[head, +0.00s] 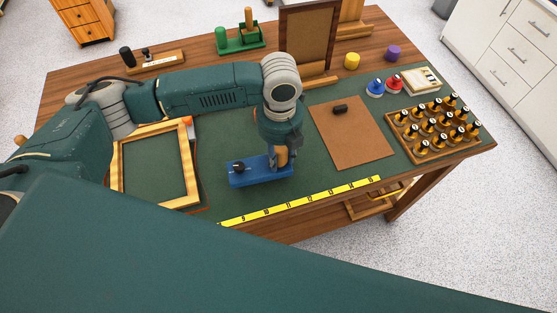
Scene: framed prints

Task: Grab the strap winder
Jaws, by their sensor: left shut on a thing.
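A blue tool with a flat base, a black knob and an upright wooden handle, which I take to be the strap winder (245,179), is on the green mat near the front edge of the table. My left gripper (282,158) reaches down from above and is shut on its wooden handle at the right end. The fingers are small and partly hidden by the wrist. I cannot tell whether the base touches the mat. My right gripper is not in view.
A yellow ruler strip (300,202) lies along the front edge. A wooden frame (122,175) lies to the left. A brown board (352,145) with a black block (340,108) and a rack of black-topped bottles (416,155) are to the right. An upright frame (307,45) stands behind.

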